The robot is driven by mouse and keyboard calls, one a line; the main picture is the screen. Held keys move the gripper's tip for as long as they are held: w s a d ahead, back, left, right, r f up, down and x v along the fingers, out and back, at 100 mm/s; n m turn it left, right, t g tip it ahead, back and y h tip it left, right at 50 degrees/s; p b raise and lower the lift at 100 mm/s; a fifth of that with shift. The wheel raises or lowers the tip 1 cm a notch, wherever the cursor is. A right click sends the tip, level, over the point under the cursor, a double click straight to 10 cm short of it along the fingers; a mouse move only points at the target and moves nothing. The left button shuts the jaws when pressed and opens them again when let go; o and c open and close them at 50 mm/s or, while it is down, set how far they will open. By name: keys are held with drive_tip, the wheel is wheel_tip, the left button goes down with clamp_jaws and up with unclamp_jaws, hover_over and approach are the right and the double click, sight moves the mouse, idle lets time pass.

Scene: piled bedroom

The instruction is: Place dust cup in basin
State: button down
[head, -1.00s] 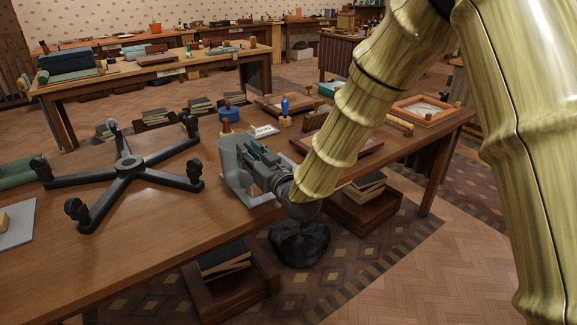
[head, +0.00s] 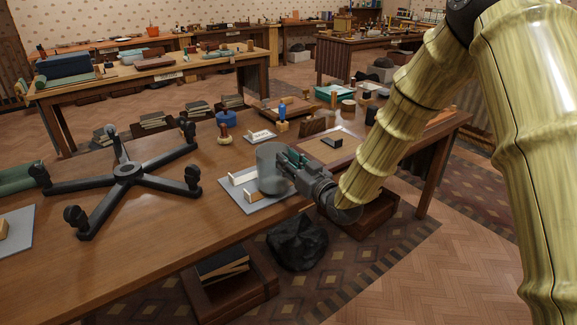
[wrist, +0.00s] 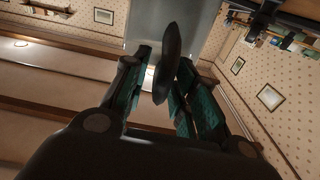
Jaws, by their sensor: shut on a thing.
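The dust cup (head: 270,170) is a grey, smooth cylinder, seen upright in the head view above or at the right part of a light grey board. My gripper (head: 289,163), with teal finger pads, is shut on its dark handle from the right. In the wrist view, the dark handle (wrist: 168,62) lies between the fingers, and the grey cup body (wrist: 178,18) shows beyond it. Whether the cup touches the board is unclear. A teal open container (head: 331,92), which looks like the basin, stands at the far right of the table, apart from the cup.
The grey board (head: 246,201) holds a small wooden rail. A black star-shaped base (head: 127,171) takes up the table's left. A brown framed board (head: 318,146), a blue-topped stamp (head: 282,112) and a small sign (head: 261,136) lie between cup and container. A black bag (head: 297,243) sits below.

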drive_tip(key=shift+f, duration=0.8)
drive_tip(key=shift+a+f, duration=0.1)
drive_tip(key=shift+f, duration=0.05)
drive_tip(key=c, duration=1.1)
unclamp_jaws()
drive_tip(key=shift+c, duration=0.2)
drive_tip(key=b+v, duration=0.1)
drive_tip(key=v, duration=1.1)
